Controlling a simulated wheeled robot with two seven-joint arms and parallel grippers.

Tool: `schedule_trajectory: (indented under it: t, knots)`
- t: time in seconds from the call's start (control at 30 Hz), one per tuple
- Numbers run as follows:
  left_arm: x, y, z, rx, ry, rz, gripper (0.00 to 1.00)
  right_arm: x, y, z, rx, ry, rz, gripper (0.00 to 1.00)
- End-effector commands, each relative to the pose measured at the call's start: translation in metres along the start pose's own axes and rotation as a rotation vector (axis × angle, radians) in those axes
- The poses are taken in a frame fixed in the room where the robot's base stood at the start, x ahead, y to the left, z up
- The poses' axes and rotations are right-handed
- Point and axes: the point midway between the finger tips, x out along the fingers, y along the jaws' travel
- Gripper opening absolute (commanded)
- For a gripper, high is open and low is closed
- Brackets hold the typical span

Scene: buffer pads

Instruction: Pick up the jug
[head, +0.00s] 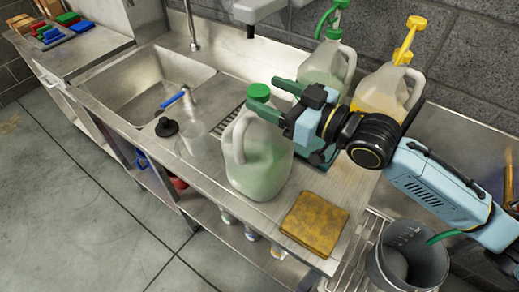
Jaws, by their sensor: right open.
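A translucent jug (258,170) with a green cap and pale green liquid stands upright on the steel counter near its front edge. Its handle is on the left side. My right gripper (277,101) comes in from the right with its jaws open and empty. Its fingertips are at the height of the jug's cap, in front of or beside the jug's upper right. I cannot tell whether they touch it. Two more jugs stand behind my right arm: one with a green pump (325,65) and one with yellow liquid and a yellow pump (378,92). My left gripper is not in view.
A yellow-brown pad (314,224) lies right of the jug by the counter edge. A clear pitcher (192,146) stands to its left, beside a sink (125,85). A grey bucket (430,262) is at lower right. A brick wall is behind.

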Motion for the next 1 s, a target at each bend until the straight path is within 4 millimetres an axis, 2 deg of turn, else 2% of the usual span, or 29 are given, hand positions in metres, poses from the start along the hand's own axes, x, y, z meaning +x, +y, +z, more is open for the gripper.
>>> schedule_trajectory:
  t: [0.1,0.3,0.4,0.67,1.0]
  knots:
    - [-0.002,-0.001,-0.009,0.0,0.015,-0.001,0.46,0.011,-0.001,-0.001,0.0,0.002,0.0,0.66]
    - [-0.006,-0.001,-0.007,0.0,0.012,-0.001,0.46,0.041,-0.001,0.001,0.0,0.003,0.0,0.66]
    - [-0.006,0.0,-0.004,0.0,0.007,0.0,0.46,0.05,-0.001,0.002,0.0,0.001,0.0,0.66]
    - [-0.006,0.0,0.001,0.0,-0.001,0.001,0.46,0.052,-0.001,0.003,-0.001,0.0,0.0,0.66]
    - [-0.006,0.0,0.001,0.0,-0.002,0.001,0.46,0.052,-0.001,0.003,-0.001,0.0,0.0,0.23]
